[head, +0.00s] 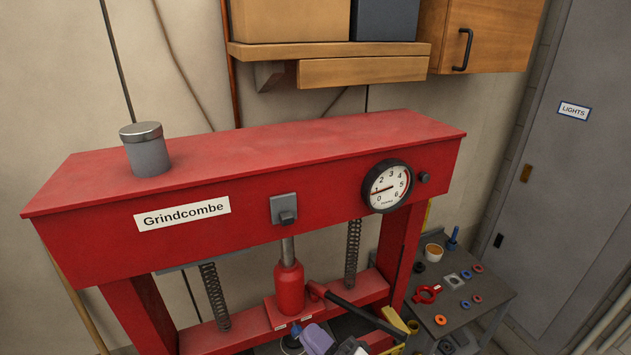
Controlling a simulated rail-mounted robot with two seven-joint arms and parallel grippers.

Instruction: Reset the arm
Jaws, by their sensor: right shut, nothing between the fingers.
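A red press labelled Grindcombe (187,213) fills the left and middle of the head view. A red bottle jack (289,287) stands upright inside its frame, its grey ram reaching up to the crossbeam. A black lever arm (352,308) runs from a red socket beside the jack down to the right. A round gauge (387,186) on the beam has its needle near 1. My left gripper is not in view.
Springs (352,254) hang on both sides of the jack. A grey bench (484,295) at the right carries small rings, a cup and a red clamp. A wooden shelf (330,50) is on the wall above. A grey door (570,180) stands far right.

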